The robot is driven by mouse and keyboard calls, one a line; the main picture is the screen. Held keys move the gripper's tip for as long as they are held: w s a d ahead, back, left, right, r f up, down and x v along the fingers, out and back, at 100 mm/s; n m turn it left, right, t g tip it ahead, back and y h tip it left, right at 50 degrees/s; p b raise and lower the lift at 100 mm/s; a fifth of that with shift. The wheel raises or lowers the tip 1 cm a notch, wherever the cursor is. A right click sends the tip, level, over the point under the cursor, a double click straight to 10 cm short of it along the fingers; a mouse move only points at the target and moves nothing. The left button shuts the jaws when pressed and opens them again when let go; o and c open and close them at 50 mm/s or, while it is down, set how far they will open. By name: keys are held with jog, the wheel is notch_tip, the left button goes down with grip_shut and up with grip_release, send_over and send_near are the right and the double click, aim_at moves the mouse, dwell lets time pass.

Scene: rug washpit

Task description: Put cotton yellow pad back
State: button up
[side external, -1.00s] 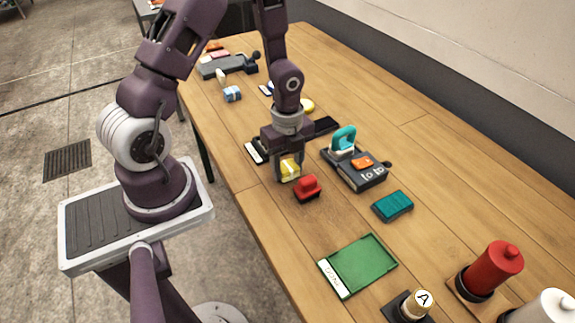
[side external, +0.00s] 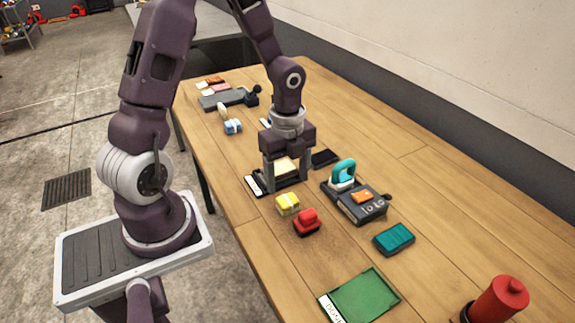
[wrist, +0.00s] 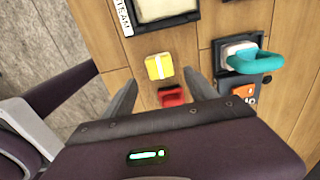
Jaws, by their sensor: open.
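A yellow block with a pale stripe (side external: 288,204), likely the cotton yellow pad, lies on the bare wooden table, close to a red handled block (side external: 307,221). In the wrist view, the yellow block (wrist: 160,66) appears just beyond and between my fingertips, with the red block (wrist: 172,96) nearer. My gripper (side external: 286,183) is open and empty, raised above and apart from the yellow block. Behind its fingers is a dark-framed tray (side external: 256,187) with a cream pad (side external: 286,165). The tray's label (wrist: 122,14) shows in the wrist view, partly cut off.
A teal block (side external: 394,239), a green tray (side external: 360,298) and a red cylinder (side external: 500,300) are nearer the camera. The table's middle right is clear.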

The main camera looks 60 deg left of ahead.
notch_tip(320, 180, up, 6)
notch_tip(320, 180, up, 7)
jog(key=n+t+y, duration=0.2)
jog(key=n, duration=0.4)
send_over(287, 201)
jog(key=s+d, duration=0.3)
jog(key=s+d+r+n+t+h, duration=0.1)
jog(key=s+d+r+n, duration=0.1)
jog(key=s+r+n, duration=0.2)
jog(key=s+d+r+n+t+h, duration=0.1)
jog(key=s+d+r+n+t, duration=0.1)
jog(key=s+n, duration=0.4)
jog(key=shift+d+r+n+t, duration=0.3)
jog(key=shift+d+r+n, duration=0.45)
jog(key=shift+r+n, duration=0.2)
